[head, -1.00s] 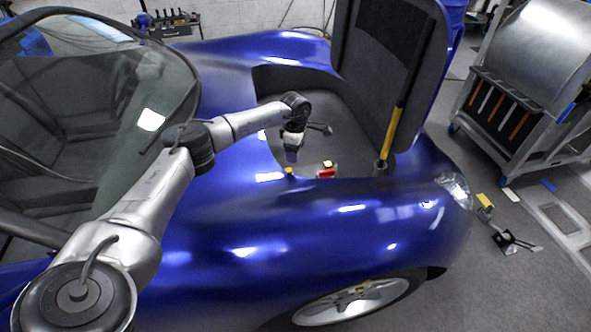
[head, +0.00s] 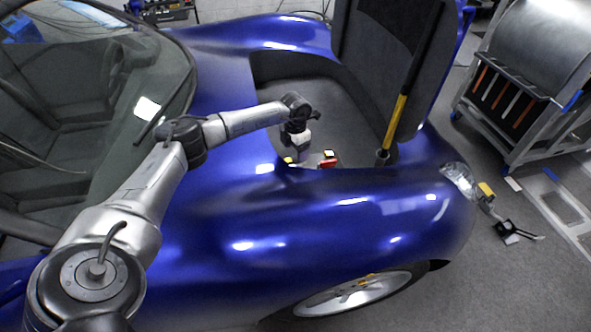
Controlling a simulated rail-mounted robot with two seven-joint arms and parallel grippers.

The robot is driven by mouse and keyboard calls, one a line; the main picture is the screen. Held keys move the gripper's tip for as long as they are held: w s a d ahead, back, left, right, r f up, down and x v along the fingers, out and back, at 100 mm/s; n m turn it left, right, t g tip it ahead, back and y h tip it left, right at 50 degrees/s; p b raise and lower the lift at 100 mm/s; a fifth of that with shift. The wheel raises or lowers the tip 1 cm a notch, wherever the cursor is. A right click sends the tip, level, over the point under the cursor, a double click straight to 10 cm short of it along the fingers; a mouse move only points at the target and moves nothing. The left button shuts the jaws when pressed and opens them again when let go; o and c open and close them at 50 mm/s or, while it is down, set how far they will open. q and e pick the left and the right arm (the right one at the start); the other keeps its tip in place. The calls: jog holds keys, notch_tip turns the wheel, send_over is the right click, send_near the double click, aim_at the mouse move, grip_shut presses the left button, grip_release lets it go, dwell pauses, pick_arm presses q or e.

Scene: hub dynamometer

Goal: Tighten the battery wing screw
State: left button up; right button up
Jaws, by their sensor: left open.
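My left arm reaches over the blue car's fender into its open front compartment (head: 350,125). My left gripper (head: 296,157) points down there, open, low beside a small yellow part (head: 289,161). I cannot tell whether it touches that part. A small red part (head: 328,164) with a pale-topped yellow piece beside it sits just right of the gripper. The near rim of the compartment hides what lies below. I cannot make out the battery or the wing screw as separate shapes. My right gripper is not in view.
The raised lid (head: 385,60) stands at the back right, with a yellow and black strut (head: 396,115) beside it. The fender (head: 330,215) rises in front. A metal cart (head: 520,85) stands at right. A black device (head: 507,231) lies on the floor.

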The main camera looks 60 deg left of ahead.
aim_at(295, 167)
pick_arm(q)
notch_tip(295, 167, down, 9)
jog(key=b, duration=0.4)
jog(key=shift+f, duration=0.1)
jog(key=shift+c, duration=0.3)
jog(key=c, duration=0.9)
jog(key=shift+o, duration=0.2)
jog(key=shift+r+m+p, duration=0.2)
jog(key=shift+m+p, duration=0.6)
jog(key=shift+m, duration=0.1)
jog(key=m+p, duration=0.1)
jog(key=m, duration=0.2)
jog(key=shift+f, duration=0.2)
jog(key=o, duration=0.9)
